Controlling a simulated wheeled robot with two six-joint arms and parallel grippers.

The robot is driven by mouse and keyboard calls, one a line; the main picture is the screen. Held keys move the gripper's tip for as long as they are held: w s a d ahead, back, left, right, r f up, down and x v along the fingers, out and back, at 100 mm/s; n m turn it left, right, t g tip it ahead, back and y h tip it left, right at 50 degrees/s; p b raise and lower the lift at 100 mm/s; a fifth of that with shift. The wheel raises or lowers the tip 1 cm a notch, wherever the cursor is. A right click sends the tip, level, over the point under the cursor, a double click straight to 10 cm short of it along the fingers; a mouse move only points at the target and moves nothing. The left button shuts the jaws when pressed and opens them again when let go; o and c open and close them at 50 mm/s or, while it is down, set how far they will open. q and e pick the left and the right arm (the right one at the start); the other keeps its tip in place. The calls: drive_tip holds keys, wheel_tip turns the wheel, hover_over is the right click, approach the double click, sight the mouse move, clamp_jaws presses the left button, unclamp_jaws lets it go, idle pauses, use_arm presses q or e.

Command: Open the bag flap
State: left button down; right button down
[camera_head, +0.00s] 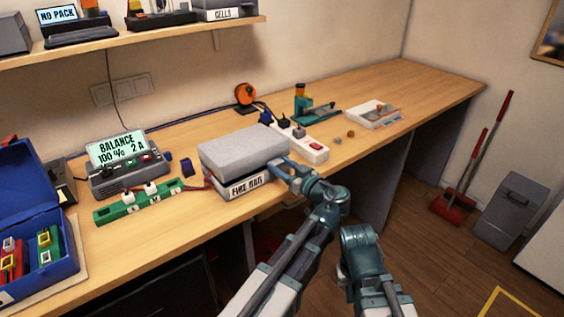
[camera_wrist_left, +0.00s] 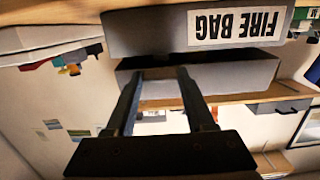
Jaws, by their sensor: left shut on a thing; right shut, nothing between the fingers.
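The fire bag (camera_head: 243,186) is a grey box with a white label on its front, at the bench's front edge. Its grey flap (camera_head: 240,148) lies over the top. My left gripper (camera_head: 283,169) is at the right front edge of the flap and shut on it. In the left wrist view the bag (camera_wrist_left: 150,32) appears upside down, with a dark gap between its labelled body and the flap (camera_wrist_left: 240,80). The two fingers (camera_wrist_left: 158,85) reach the flap's edge. The bag's inside is hidden. My right arm shows at the lower right, but its gripper is not visible.
A balance charger (camera_head: 120,165) and a green board (camera_head: 138,204) stand left of the bag. A blue case (camera_head: 35,190) is at far left. A white power strip (camera_head: 310,150) lies close behind the bag on the right. The bench's right end has free room.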

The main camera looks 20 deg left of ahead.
use_arm(q)
drive_tip(key=r+g+h+p, duration=0.1)
drive_tip(key=r+p, duration=0.2)
drive_tip(key=p, duration=0.2)
drive_tip(key=w+a+r+g+h+p, duration=0.1)
drive_tip(key=r+p, duration=0.2)
drive_tip(key=p, duration=0.2)
drive_tip(key=a+r+h+p, duration=0.1)
drive_tip(key=r+p, duration=0.2)
drive_tip(key=p, duration=0.2)
drive_tip(key=shift+w+a+g, duration=0.1)
drive_tip(key=shift+w+g, duration=0.25)
drive_tip(key=shift+g, duration=0.05)
drive_tip(key=w+a+r+g+h+p, duration=0.5)
drive_tip(key=w+a+r+h+p, duration=0.3)
drive_tip(key=p, duration=1.2)
drive_tip(key=w+a+r+g+h+p, duration=0.1)
drive_tip(key=w+a+g, duration=0.1)
drive_tip(key=w+a, duration=0.4)
drive_tip(key=shift+w+a+h, duration=0.15)
drive_tip(key=shift+a+h, duration=0.15)
drive_tip(key=shift+a, duration=1.85)
drive_tip(key=shift+c, duration=1.2)
unclamp_jaws()
drive_tip(key=shift+r, duration=0.15)
